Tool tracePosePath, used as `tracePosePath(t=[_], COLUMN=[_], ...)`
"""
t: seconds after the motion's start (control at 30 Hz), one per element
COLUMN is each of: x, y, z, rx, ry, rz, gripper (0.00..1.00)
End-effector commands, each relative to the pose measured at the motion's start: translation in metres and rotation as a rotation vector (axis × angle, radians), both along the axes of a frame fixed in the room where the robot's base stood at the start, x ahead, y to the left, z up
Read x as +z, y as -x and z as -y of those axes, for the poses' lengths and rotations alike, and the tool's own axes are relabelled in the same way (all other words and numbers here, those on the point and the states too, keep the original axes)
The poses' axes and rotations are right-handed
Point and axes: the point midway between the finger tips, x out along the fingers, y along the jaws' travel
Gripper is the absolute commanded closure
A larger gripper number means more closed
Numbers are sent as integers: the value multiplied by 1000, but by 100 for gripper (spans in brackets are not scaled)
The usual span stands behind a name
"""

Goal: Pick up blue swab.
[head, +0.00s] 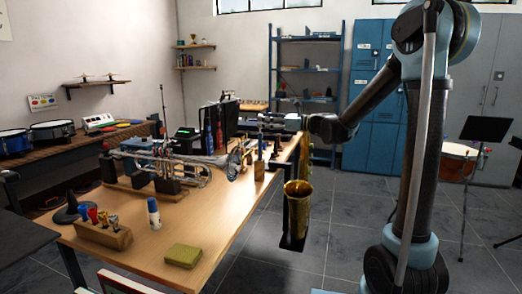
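A slim upright blue item (260,149), which looks like the blue swab, stands at the right side of the wooden table (226,213). Its lower end is at a small wooden block (259,171). My gripper (265,119) reaches in from the right and points left, close above the top of the blue item in the picture. The gripper is small and far off, so I cannot tell whether its fingers are apart or touch the item.
A brass horn (297,205) stands by the table's right edge. A trumpet (185,172) on a stand, a white-and-blue bottle (154,213), a wooden holder (103,233) and a green sponge (183,256) are on the table.

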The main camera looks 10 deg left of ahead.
Motion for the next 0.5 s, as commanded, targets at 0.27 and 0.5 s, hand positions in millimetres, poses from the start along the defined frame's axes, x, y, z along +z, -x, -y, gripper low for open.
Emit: tracePosePath(t=[0.27, 0.5], x=[0, 0], y=[-2, -2], z=[-27, -26], rx=[0, 0], ry=[0, 0], rz=[0, 0], gripper=[60, 78])
